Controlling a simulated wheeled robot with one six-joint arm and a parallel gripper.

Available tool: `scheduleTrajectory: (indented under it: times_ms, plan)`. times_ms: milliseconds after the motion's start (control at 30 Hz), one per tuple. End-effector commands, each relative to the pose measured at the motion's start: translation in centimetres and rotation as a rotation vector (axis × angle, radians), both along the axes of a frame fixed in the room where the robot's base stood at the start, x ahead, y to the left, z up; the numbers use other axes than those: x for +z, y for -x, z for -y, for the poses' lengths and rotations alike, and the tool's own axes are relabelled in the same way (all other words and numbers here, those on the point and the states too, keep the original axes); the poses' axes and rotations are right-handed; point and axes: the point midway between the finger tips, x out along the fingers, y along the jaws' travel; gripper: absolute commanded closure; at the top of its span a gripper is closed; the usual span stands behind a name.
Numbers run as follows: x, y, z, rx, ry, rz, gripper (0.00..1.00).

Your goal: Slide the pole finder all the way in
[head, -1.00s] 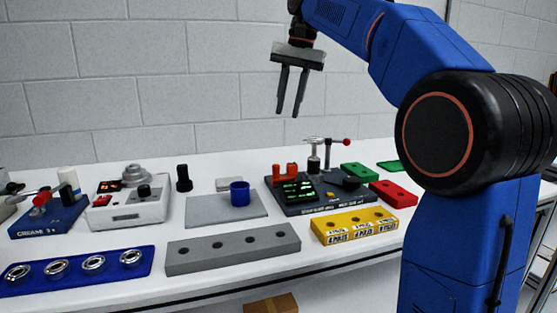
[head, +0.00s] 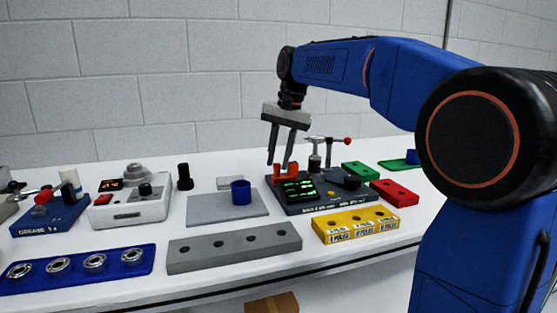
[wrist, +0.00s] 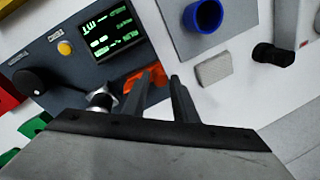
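A dark grey test unit with a green-lit screen (head: 299,189) stands at the back right of the bench. I cannot read a pole finder label, but an orange-red forked piece (head: 281,172) sits at this unit's back left edge. The piece also shows in the wrist view (wrist: 131,80), partly hidden behind a finger. My gripper (head: 279,163) points down just above and behind the orange-red piece. Its two fingers are apart with nothing between them. In the wrist view my gripper (wrist: 160,84) has its fingertips close to the piece; whether they touch it I cannot tell.
A chrome post with a red-knobbed lever (head: 315,158) rises right of the gripper. A grey plate with a blue cup (head: 240,192) lies to the left. A yellow block (head: 355,226), a grey holed block (head: 234,248) and a red block (head: 394,193) lie around the unit.

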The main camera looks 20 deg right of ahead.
Motion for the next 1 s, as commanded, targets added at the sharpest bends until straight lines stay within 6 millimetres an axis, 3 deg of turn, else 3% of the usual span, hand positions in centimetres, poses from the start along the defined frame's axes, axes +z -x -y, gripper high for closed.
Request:
scheduleTrajectory:
  times_ms: [367, 400, 500, 767, 1000]
  plan:
    - [-0.6, 0.0, -0.1, 0.0, 0.0, 0.0, 0.74]
    - [-0.6, 0.0, -0.1, 0.0, 0.0, 0.0, 0.77]
    - [-0.6, -0.1, -0.1, 0.0, 0.0, 0.0, 1.0]
    - [-0.6, -0.1, 0.3, -0.001, 0.0, 0.0, 1.0]
    - [-0.6, -0.1, 3.0, -0.004, 0.0, 0.0, 1.0]
